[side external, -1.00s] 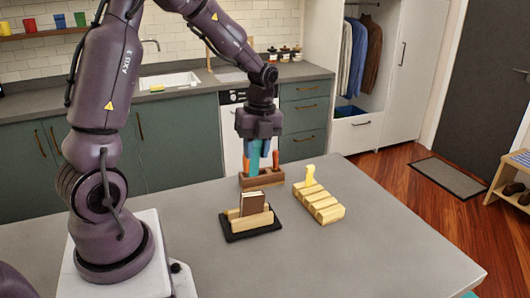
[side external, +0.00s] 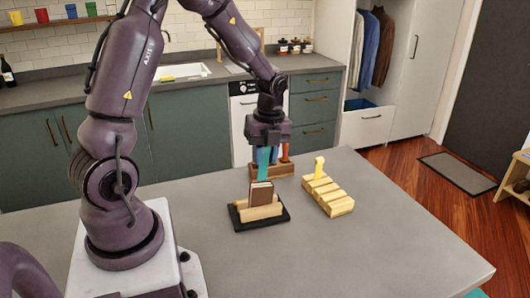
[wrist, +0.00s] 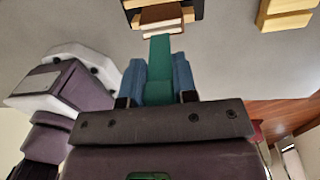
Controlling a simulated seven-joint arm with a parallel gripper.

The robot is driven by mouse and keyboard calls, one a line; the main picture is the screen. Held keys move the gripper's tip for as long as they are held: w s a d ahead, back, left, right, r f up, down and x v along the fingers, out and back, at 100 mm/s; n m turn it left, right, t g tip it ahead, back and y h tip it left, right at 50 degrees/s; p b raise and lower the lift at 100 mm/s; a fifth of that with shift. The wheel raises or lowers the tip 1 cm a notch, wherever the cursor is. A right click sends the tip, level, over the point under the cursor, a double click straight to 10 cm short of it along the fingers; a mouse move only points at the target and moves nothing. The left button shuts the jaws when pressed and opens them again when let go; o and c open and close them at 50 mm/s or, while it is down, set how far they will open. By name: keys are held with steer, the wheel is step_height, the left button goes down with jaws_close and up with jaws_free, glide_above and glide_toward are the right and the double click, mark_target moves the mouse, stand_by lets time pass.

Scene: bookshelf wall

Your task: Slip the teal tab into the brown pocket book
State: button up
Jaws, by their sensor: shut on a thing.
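My gripper (side external: 266,158) is shut on the teal tab (side external: 264,172), which points down. In the wrist view the blue fingers (wrist: 159,82) press the teal tab (wrist: 159,62) from both sides. The brown pocket book (side external: 261,195) stands upright in a light wooden holder (side external: 262,212) on a black base. It also shows in the wrist view (wrist: 160,16), at the top. The tab's lower end is right at the book's top edge in both views. I cannot tell whether it touches or has entered the book.
A yellow slotted wooden block (side external: 330,197) with a yellow piece (side external: 319,166) upright at its far end stands right of the holder. A brown wooden rack (side external: 258,170) with an orange-handled thing stands behind the gripper. The grey table's front and right are clear.

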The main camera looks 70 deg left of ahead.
mark_target(262, 176)
steer(key=shift+s, duration=0.4)
stand_by(0.8)
steer(key=shift+f, duration=0.2)
steer(key=shift+f, duration=3)
steer(key=o, duration=1.3)
steer(key=shift+o, duration=0.2)
steer(key=shift+r, duration=3.55)
